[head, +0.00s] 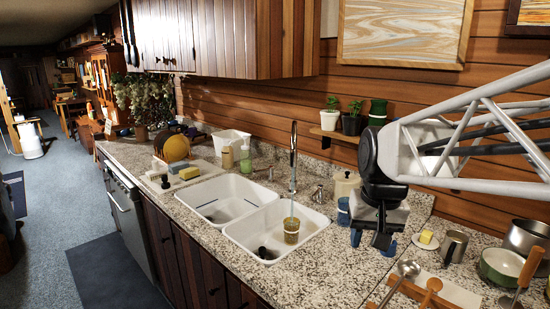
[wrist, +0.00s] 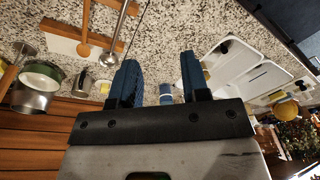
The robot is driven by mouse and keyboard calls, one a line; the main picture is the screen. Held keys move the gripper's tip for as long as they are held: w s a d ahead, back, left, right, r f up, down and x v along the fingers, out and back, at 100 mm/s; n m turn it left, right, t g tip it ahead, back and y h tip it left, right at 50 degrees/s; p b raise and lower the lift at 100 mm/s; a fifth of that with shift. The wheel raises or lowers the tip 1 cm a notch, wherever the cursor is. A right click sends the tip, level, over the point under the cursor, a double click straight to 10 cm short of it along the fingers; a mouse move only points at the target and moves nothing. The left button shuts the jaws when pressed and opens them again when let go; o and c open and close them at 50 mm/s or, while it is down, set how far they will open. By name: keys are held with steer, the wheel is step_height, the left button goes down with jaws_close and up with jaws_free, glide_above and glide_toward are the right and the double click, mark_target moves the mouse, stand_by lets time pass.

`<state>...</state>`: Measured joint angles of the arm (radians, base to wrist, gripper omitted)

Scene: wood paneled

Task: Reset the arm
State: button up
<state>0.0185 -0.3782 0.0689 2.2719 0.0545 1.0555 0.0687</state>
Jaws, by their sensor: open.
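My arm (head: 470,130) reaches in from the right in the head view. My gripper (head: 372,245) hangs over the granite counter, just right of the sink, with its blue fingertips pointing down. In the wrist view the two blue fingers of my gripper (wrist: 158,75) are spread apart, with nothing held between them. A blue cylindrical item (wrist: 166,97) shows beyond the gap between the fingers. Whether the fingertips touch the counter cannot be told.
The double sink (head: 226,200) holds a yellowish cup (head: 291,230). Right of my gripper are a ladle (head: 408,269), a metal mug (head: 454,247), a green pan (head: 502,265) and a pot (head: 526,237). A shelf (head: 335,134) with plants is behind. Bare counter (head: 325,270) lies in front.

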steer(key=s+f, duration=0.3)
steer(key=s, duration=0.4)
steer(key=s+f+n+t, duration=0.1)
steer(key=s+f, duration=0.2)
steer(key=s, duration=0.4)
steer(key=shift+d+f+h, duration=0.2)
steer(key=shift+f+h, duration=0.15)
steer(key=shift+h, duration=0.05)
steer(key=w+r+m+y, duration=0.1)
steer(key=w+r, duration=0.3)
steer(key=w, duration=1.3)
steer(key=w+r+m, duration=0.1)
steer(key=w+r, duration=0.2)
steer(key=w, duration=1.4)
steer(key=w+f+m, duration=0.1)
steer(key=w+f, duration=0.3)
steer(key=w, duration=0.7)
steer(key=w+f+m+g, duration=0.1)
steer(key=w+f, duration=0.3)
steer(key=w, duration=0.7)
steer(key=w+a+f+y, duration=0.1)
steer(key=w+f, duration=0.3)
steer(key=w, duration=0.8)
steer(key=shift+f+m+g, duration=0.3)
steer(key=shift+m, duration=0.1)
steer(key=shift+w+f, duration=0.1)
